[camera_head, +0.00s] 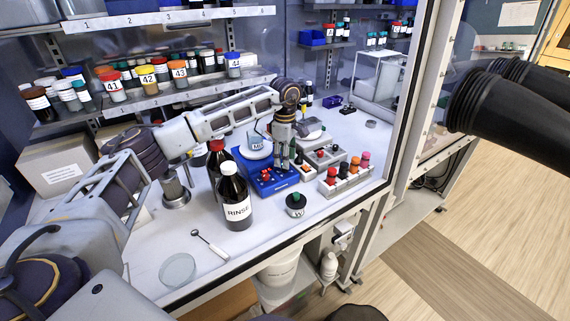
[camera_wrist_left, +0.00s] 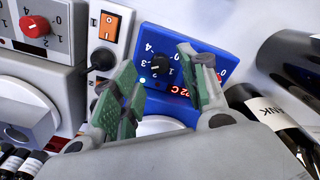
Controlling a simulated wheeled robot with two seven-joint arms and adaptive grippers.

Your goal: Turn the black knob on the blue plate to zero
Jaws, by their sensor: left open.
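The blue plate (camera_head: 268,186) is a blue hotplate on the bench in the head view. It also shows in the left wrist view (camera_wrist_left: 205,38), with a number scale, a lit green dot and a red display. The black knob (camera_wrist_left: 160,64) sits on its front panel in the wrist view; its pointer is too small to read surely. In the head view the knob is hidden by my gripper. My left gripper (camera_head: 284,160) is over the plate. In the wrist view my left gripper (camera_wrist_left: 157,60) is open, its green-padded fingers on either side of the knob. My right gripper is not in view.
Beside the plate stand a grey unit with a red knob (camera_wrist_left: 36,26) and an orange switch box (camera_wrist_left: 106,35). The RINSE bottle (camera_head: 235,203) stands close in front. A rack of colour-capped vials (camera_head: 345,180) is at right. Black glove sleeves (camera_head: 490,100) hang outside.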

